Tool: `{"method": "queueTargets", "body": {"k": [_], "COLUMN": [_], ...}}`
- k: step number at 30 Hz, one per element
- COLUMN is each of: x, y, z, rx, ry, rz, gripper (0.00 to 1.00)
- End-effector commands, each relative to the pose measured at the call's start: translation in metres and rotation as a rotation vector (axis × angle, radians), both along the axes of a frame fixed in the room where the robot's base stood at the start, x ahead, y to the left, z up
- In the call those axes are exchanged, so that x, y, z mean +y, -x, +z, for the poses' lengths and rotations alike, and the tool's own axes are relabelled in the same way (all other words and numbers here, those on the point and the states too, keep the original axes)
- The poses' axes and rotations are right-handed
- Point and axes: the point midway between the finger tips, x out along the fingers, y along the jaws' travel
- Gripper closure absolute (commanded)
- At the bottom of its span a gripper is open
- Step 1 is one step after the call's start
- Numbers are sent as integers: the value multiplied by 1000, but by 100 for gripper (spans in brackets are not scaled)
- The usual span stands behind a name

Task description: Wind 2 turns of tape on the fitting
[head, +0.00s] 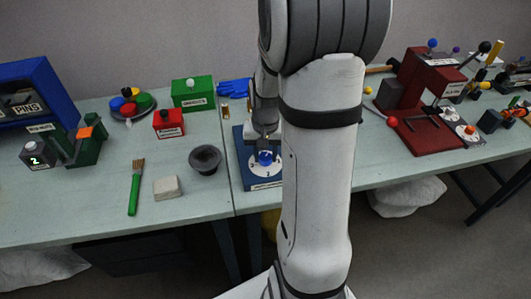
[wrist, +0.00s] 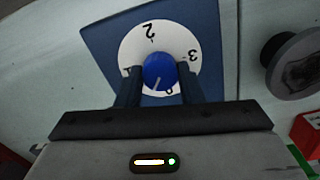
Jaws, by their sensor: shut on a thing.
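My gripper (head: 265,145) points down at a blue knob (head: 266,158) on a white numbered dial (head: 257,169), set on a dark blue base plate (head: 246,183). In the wrist view my gripper (wrist: 160,84) has its two fingers on either side of the blue knob (wrist: 159,68) and is shut on it. The knob's white mark points towards the near edge, between the 1 and the 0 of the dial (wrist: 140,36). The 2 and 3 lie on the far side. No tape or fitting can be made out for certain.
A dark round bowl (head: 205,159) stands just left of the base plate. A grey block (head: 167,188) and a green-handled brush (head: 134,190) lie further left. A dark red stand (head: 428,85) is at the right. My arm hides the middle of the table.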

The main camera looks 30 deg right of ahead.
Motion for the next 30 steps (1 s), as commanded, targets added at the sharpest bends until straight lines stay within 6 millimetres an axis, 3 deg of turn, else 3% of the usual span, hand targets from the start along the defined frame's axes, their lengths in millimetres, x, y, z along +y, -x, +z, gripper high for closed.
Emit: {"method": "queueTargets", "body": {"k": [6,17,24,30], "x": [0,0,0,0], "y": [0,0,0,0], "z": [0,0,0,1], "rx": [-1,-1,-1,-1], "ry": [1,1,1,1], "rz": [-203,-242,-471,-528], "gripper": [93,93,93,93]}}
